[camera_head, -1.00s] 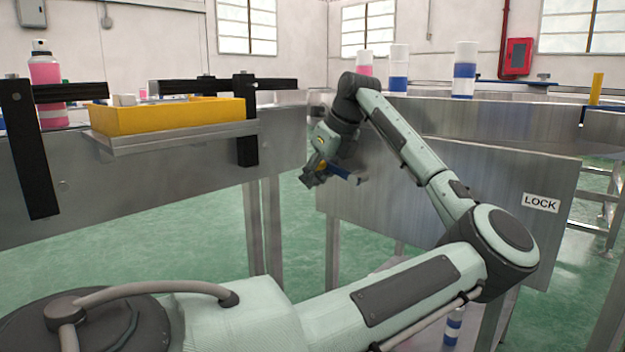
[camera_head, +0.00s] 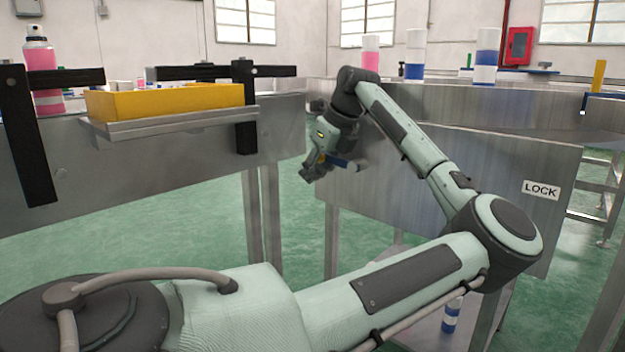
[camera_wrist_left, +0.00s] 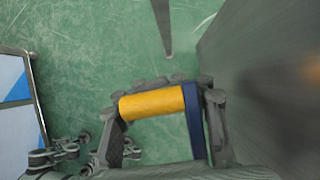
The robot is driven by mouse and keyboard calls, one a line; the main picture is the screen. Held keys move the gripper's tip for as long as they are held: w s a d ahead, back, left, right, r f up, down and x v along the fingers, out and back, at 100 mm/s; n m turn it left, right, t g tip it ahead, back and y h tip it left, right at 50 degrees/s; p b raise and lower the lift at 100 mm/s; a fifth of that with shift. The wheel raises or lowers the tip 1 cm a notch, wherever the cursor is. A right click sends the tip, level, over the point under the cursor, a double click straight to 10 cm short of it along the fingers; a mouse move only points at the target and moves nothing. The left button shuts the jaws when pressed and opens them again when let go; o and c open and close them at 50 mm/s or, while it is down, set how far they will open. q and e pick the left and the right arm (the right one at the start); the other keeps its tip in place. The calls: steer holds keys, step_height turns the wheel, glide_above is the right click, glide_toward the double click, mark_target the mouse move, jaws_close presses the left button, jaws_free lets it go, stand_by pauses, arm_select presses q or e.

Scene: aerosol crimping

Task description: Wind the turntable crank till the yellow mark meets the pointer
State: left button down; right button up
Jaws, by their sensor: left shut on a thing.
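My left gripper (camera_head: 318,170) is at the side of the grey metal bench, low in front of its panel. In the left wrist view my left gripper (camera_wrist_left: 163,115) is shut on the yellow crank handle (camera_wrist_left: 152,103), which joins a dark blue crank arm (camera_wrist_left: 194,122). The blue crank arm also shows in the head view (camera_head: 345,164). White-capped cans stand above the bench: a pink one (camera_head: 370,60) and two with blue bands (camera_head: 415,62) (camera_head: 486,60). I cannot make out a yellow mark or pointer for certain. My right gripper is not in view.
A yellow tray (camera_head: 165,99) sits on a ledge at left, between black brackets, with a pink can (camera_head: 41,62) behind. A yellow post (camera_head: 598,76) stands at far right. Green floor is open below.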

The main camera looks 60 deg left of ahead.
arm_select(q)
steer(key=shift+s+d+f, duration=0.15)
steer(key=shift+s+d, duration=0.05)
steer(key=c, duration=1.6)
jaws_free()
steer(key=o, duration=0.6)
steer(key=shift+r, duration=0.25)
steer(key=shift+o, duration=0.2)
steer(key=v, duration=1.2)
steer(key=shift+w+d, duration=0.1)
